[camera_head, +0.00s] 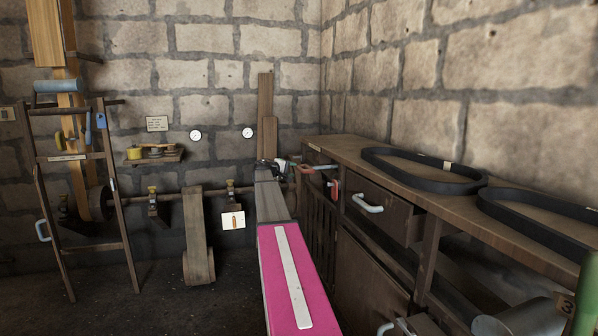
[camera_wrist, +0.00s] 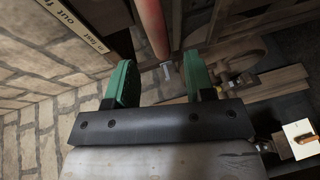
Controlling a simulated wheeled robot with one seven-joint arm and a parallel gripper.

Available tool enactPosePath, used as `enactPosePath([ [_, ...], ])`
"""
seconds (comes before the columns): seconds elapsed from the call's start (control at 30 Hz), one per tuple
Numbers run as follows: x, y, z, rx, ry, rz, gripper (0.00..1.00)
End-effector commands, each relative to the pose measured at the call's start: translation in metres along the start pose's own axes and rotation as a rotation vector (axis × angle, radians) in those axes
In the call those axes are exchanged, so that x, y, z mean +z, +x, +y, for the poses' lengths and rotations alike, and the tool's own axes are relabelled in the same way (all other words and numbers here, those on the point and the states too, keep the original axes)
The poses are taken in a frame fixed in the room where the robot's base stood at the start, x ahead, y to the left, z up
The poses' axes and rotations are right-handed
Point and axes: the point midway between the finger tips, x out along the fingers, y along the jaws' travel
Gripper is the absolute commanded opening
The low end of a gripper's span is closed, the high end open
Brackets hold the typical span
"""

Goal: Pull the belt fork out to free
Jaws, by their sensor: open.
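A red bar (camera_wrist: 152,28), which looks like the belt fork's handle, comes down from the top of the wrist view. Its lower end lies between the green fingers of my gripper (camera_wrist: 160,82). The fingers are open, with a gap visible on both sides of the bar; I cannot tell how deep it sits between them. A pale label (camera_wrist: 72,22) beside it bears upside-down words, including "out" and "in fast". In the head view my gripper (camera_head: 277,166) is small at the far end of my arm, near a red bar (camera_head: 318,168) by the bench. The fork's prongs cannot be made out.
A wooden bench (camera_head: 430,195) with drawers runs along the right wall, with black belts (camera_head: 425,178) on top. A shaft (camera_head: 172,196) crosses the back wall. A wooden frame (camera_head: 87,158) stands at left. The floor (camera_head: 180,305) at front left is clear.

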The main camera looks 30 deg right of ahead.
Motion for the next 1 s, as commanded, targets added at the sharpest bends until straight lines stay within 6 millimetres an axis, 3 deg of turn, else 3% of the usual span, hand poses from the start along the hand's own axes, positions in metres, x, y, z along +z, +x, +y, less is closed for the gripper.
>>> enactPosePath([
  [0.1, -0.001, 0.025, 0.0, -0.001, 0.0, -0.003, 0.49],
  [0.3, -0.001, 0.053, 0.0, -0.001, 0.001, -0.002, 0.49],
  [0.67, 0.0, 0.06, 0.0, -0.001, 0.001, 0.0, 0.49],
  [0.8, 0.0, 0.06, 0.0, -0.001, 0.001, 0.0, 0.07],
  [0.83, 0.0, 0.06, 0.0, -0.001, 0.001, 0.0, 0.0],
  [1.0, -0.001, 0.058, -0.001, -0.001, 0.001, 0.0, 0.0],
])
